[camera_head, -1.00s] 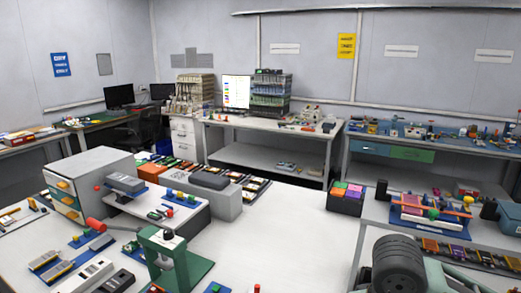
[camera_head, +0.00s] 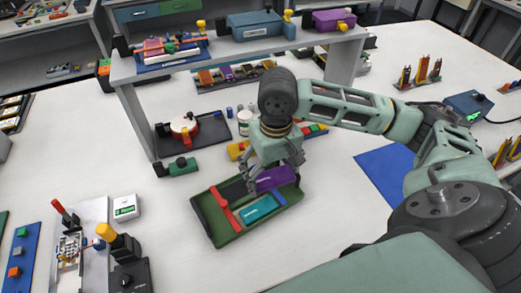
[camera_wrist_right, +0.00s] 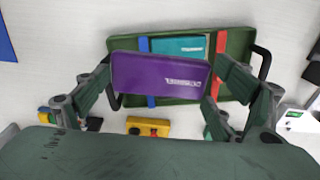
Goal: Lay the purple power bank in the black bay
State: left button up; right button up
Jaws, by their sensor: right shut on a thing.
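My right gripper (camera_head: 277,163) is shut on the purple power bank (camera_head: 274,178), held flat over the far side of a green tray (camera_head: 212,232). In the right wrist view the purple power bank (camera_wrist_right: 160,75) lies between the fingers and covers part of the tray (camera_wrist_right: 240,45). A teal power bank (camera_head: 258,209) lies in the tray between a red strip (camera_head: 224,209) and a blue strip (camera_head: 279,195). A dark area (camera_head: 233,189) shows in the tray beside the purple power bank; whether it is the black bay I cannot tell. My left gripper is out of view.
A raised shelf (camera_head: 240,52) with boxes stands behind the tray. A yellow block (camera_head: 237,150) is just beyond the tray. A white scale (camera_head: 125,207) stands left, a blue mat (camera_head: 387,173) lies right. The table in front of the tray is clear.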

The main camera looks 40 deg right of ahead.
jog(key=shift+w+d+f, duration=0.1)
jog(key=shift+d+f, duration=0.1)
jog(key=shift+d, duration=0.15)
jog(key=w+a+f, duration=0.1)
jog(key=w+f, duration=0.1)
jog(key=w, duration=0.1)
jog(key=w+a+f+p, duration=0.1)
jog(key=w+a+f, duration=0.1)
jog(key=w, duration=0.2)
jog(key=w+a+f, duration=0.1)
jog(key=w+f, duration=0.1)
jog(key=w, duration=0.1)
jog(key=shift+w+a+f, duration=0.15)
jog(key=shift+a+f, duration=0.15)
jog(key=shift+f, duration=0.05)
jog(key=shift+f+p, duration=0.3)
notch_tip(320, 180, down, 2)
jog(key=shift+f, duration=0.25)
jog(key=shift+f+p, duration=0.3)
jog(key=shift+f, duration=0.2)
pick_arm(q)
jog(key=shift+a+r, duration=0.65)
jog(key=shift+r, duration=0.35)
